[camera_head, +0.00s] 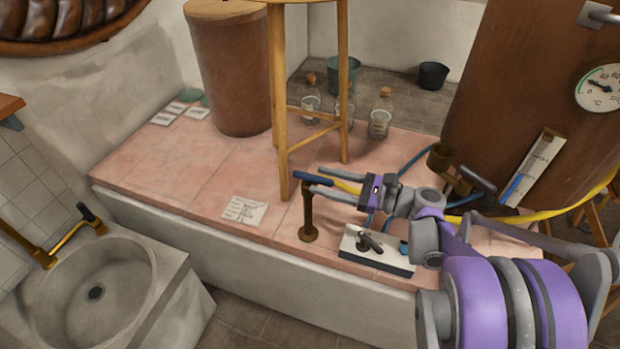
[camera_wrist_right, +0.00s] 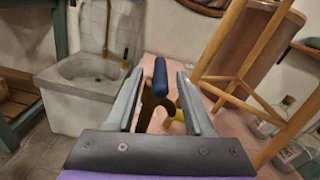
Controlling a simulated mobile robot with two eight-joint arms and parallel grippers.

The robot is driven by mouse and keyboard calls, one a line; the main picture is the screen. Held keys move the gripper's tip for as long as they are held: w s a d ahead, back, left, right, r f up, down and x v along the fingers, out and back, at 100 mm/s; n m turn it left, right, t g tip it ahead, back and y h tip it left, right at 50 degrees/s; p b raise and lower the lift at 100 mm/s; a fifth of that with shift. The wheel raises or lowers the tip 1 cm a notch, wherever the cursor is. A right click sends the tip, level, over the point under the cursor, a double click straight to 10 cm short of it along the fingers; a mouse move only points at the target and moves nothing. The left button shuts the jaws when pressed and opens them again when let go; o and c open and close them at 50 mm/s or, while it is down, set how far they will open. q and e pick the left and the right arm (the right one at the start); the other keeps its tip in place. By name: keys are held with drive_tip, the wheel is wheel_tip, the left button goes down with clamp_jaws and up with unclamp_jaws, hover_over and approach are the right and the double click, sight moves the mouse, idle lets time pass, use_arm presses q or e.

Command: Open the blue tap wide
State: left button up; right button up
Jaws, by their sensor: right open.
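The blue tap is a blue lever handle (camera_head: 313,178) on top of a brass post (camera_head: 308,215) that stands on the pink tiled ledge. In the right wrist view the blue handle (camera_wrist_right: 160,76) points up between the fingers, with brass below it. My right gripper (camera_head: 324,181) reaches in from the right at the height of the handle. In its wrist view the right gripper (camera_wrist_right: 160,85) is open, with one finger on each side of the handle. I cannot tell whether either finger touches it. My left gripper is not in view.
A wooden stool (camera_head: 343,100) stands just behind the tap. A white card (camera_head: 244,210) lies left of the post, and a small switch panel (camera_head: 376,249) sits to its right. A stone sink (camera_head: 145,290) is at lower left. A yellow hose (camera_head: 540,215) runs behind my right arm.

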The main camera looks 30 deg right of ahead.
sight(311, 175)
drive_tip(key=shift+x, duration=1.9)
clamp_jaws()
